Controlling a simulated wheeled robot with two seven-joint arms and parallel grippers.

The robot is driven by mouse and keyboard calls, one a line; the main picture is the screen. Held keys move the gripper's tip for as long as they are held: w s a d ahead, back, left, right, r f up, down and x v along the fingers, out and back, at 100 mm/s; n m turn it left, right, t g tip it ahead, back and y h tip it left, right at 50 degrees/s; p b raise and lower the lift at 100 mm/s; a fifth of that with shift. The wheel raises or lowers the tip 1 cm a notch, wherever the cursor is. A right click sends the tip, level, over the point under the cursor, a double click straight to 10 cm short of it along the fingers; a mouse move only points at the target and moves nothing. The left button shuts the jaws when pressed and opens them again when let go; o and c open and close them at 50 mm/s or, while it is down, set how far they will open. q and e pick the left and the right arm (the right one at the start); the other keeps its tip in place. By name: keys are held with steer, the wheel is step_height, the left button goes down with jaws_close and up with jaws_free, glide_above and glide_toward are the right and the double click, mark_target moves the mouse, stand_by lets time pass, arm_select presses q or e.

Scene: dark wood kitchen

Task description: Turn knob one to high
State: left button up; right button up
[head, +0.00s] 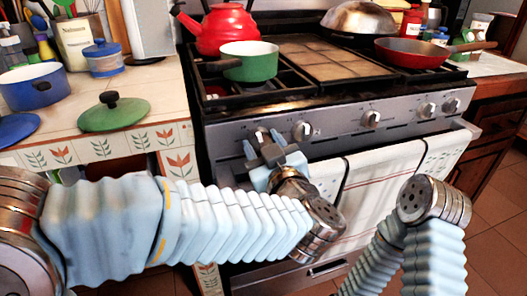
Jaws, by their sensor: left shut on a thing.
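The stove's front panel (340,122) carries a row of silver knobs. My left gripper (263,142) is at the left end of this panel, shut on the leftmost knob. Its fingers hide most of that knob, so I cannot tell its setting. The neighbouring knob (302,131) is just right of the gripper and uncovered. More knobs show to the right, one at mid-panel (371,118) and two closer together near the right end (428,109). My right arm is at the lower right; its gripper is not in view.
A green pot (250,61), red kettle (222,28) and red pan (412,53) stand on the stove. Towels (385,185) hang on the oven front below the panel. The left counter holds a green lid (114,112) and blue pot (35,87).

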arm_select(q)
steer(key=n+b, duration=0.2)
steer(key=n, duration=0.1)
steer(key=shift+f+b, duration=0.25)
steer(key=shift+b, duration=0.15)
steer(key=shift+r+n+b, duration=0.15)
steer(key=shift+n+b, duration=1)
steer(key=shift+n, duration=0.45)
arm_select(e)
steer(key=shift+w+d+f, duration=0.1)
steer(key=shift+d+f, duration=0.2)
steer(key=shift+f, duration=0.65)
steer(key=shift+w+d+f, duration=0.15)
steer(key=shift+d+f, duration=0.2)
steer(key=shift+f, duration=0.55)
steer(key=shift+w+d+f, duration=0.1)
steer(key=shift+d+f, duration=0.2)
steer(key=shift+f, duration=0.65)
arm_select(q)
steer(key=o, duration=1)
steer(key=shift+o, duration=0.2)
steer(key=shift+s, duration=0.1)
steer(key=v, duration=1.3)
steer(key=shift+s, duration=0.3)
arm_select(e)
steer(key=shift+d+f, duration=0.1)
steer(key=shift+f, duration=0.1)
arm_select(q)
steer(key=shift+d+r, duration=0.1)
